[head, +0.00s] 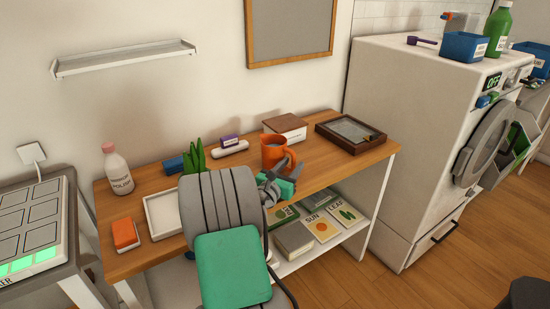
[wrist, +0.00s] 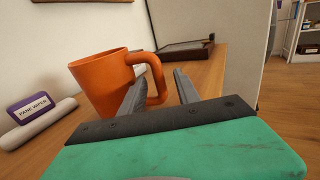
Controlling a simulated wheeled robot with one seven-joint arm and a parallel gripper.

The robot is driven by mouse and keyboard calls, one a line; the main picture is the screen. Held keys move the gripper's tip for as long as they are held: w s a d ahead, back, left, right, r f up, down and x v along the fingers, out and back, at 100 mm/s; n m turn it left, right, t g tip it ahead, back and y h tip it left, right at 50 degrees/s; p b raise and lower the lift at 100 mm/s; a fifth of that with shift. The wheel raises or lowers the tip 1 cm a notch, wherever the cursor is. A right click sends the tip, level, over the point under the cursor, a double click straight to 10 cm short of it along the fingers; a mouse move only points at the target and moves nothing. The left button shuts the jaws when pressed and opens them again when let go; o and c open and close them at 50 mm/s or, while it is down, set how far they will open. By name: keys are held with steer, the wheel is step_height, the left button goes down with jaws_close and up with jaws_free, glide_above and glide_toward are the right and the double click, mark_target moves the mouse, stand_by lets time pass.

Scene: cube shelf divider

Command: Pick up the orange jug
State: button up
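The orange jug (head: 273,153) stands upright on the wooden table, towards the back middle, with its handle to the right. In the wrist view the jug (wrist: 98,85) is just ahead and left of centre, and its handle (wrist: 158,80) lies between or just beyond my fingers. My gripper (head: 272,183) is at the table's front edge, close in front of the jug. In the wrist view my gripper (wrist: 160,88) has its two fingers apart, one on each side of the handle's lower part. I cannot tell whether either finger touches it.
A pane wiper (wrist: 38,115) lies left of the jug.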

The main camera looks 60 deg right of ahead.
steer(key=shift+d, duration=1)
jaws_close()
stand_by(0.6)
